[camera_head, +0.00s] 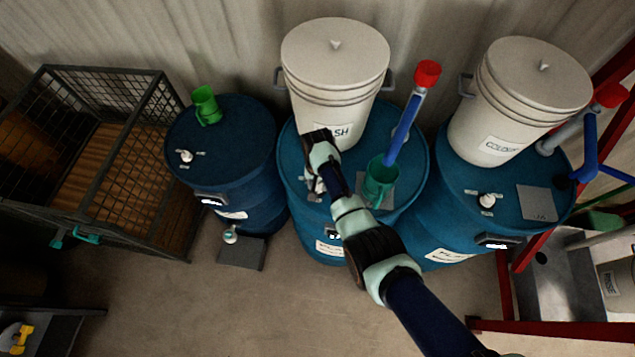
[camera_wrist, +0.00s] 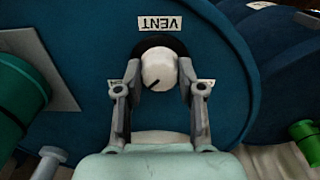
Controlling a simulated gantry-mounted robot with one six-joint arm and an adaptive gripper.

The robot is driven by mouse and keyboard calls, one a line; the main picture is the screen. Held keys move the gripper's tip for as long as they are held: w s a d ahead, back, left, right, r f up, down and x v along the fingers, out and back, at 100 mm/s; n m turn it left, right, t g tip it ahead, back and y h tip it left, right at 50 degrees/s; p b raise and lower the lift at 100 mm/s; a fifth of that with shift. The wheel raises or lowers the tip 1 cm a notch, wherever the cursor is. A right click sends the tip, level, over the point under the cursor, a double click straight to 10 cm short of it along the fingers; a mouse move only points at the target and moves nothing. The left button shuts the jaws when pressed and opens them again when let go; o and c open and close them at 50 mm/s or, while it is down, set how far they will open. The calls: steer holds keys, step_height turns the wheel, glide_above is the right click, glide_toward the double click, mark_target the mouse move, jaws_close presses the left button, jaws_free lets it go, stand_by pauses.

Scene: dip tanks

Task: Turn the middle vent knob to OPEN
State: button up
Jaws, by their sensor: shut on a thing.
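The middle vent knob (camera_wrist: 158,68) is a round white knob with a dark pointer line, on the blue lid of the middle drum (camera_head: 408,140). Its line points down and slightly left in the wrist view. My gripper (camera_wrist: 159,72) is shut on the knob, one finger on each side. The VENT label (camera_wrist: 160,22) appears upside down beyond the knob. Small white labels lie left (camera_wrist: 117,87) and right (camera_wrist: 203,86) of it, partly covered by the fingers, and I cannot read them. In the head view my gripper (camera_head: 316,181) mostly hides the knob.
A white bucket (camera_head: 335,60) stands behind my gripper on the same drum. A green cup (camera_head: 380,183) and blue-handled pump (camera_head: 405,125) are to the right. Drums on the left (camera_head: 225,135) and right (camera_head: 460,165) carry similar knobs. A wire cage (camera_head: 150,110) stands far left.

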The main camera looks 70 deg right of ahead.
stand_by(0.4)
steer(key=o, duration=1.1)
steer(key=shift+o, duration=0.2)
step_height(320, 180, up, 12)
